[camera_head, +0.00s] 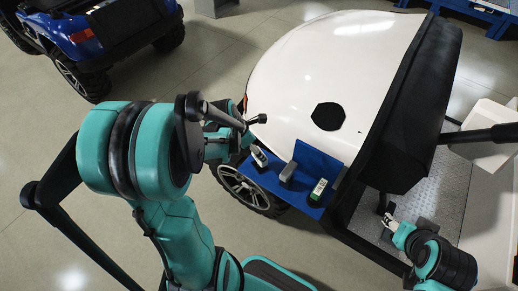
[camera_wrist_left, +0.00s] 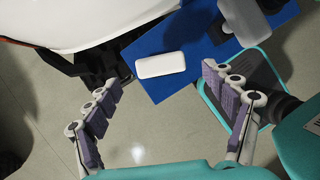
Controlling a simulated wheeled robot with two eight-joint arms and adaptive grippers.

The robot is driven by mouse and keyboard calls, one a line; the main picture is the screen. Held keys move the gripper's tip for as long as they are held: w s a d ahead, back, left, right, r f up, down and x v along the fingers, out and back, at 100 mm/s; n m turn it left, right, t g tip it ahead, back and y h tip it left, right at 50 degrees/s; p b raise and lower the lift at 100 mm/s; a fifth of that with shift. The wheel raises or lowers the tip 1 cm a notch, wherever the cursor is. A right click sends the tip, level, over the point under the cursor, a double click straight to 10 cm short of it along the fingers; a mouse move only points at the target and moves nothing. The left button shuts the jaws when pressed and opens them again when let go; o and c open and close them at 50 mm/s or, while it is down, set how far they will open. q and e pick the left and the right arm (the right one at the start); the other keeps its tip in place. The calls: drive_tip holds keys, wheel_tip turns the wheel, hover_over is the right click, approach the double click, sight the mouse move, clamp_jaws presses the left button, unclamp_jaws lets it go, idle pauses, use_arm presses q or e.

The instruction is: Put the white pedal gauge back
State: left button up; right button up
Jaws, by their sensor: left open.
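The white pedal gauge (camera_wrist_left: 160,64) lies on the blue shelf near its edge in the left wrist view. In the head view it appears to be the white-and-black piece (camera_head: 260,157) at the shelf's left end. My left gripper (camera_head: 250,125) is open and empty, close to that end. In the left wrist view its fingers (camera_wrist_left: 160,82) are spread wide on either side below the gauge, not touching it. My right gripper (camera_head: 389,221) is small in the head view, low over the cart's floor by a black pedal; its finger state is unclear.
The blue shelf (camera_head: 304,159) is beside the white cart body (camera_head: 330,60), above a wheel (camera_head: 245,190). A grey block (camera_head: 288,172) and a green-and-white device (camera_head: 318,190) also stand on it. A blue cart (camera_head: 95,45) is at the upper left.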

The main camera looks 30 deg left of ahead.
use_arm(q)
drive_tip(key=d+p+v, duration=0.1)
drive_tip(key=p+v, duration=0.1)
drive_tip(key=v, duration=0.4)
drive_tip(key=s+d+r+m+t, duration=0.1)
drive_tip(key=s+d+r+m, duration=0.1)
drive_tip(key=m, duration=0.8)
drive_tip(key=s+d+r+m+t+y, duration=0.1)
drive_tip(key=d+m, duration=0.4)
drive_tip(key=m, duration=0.5)
drive_tip(key=s+d+r+m+t+y, duration=0.1)
drive_tip(key=s+d+r+m, duration=0.3)
drive_tip(key=m, duration=0.6)
drive_tip(key=shift+d+r+m, duration=0.3)
drive_tip(key=shift+d+r, duration=0.05)
drive_tip(key=shift+r, duration=0.45)
drive_tip(key=shift+f, duration=0.1)
wheel_tip(320, 180, down, 4)
drive_tip(key=b, duration=0.4)
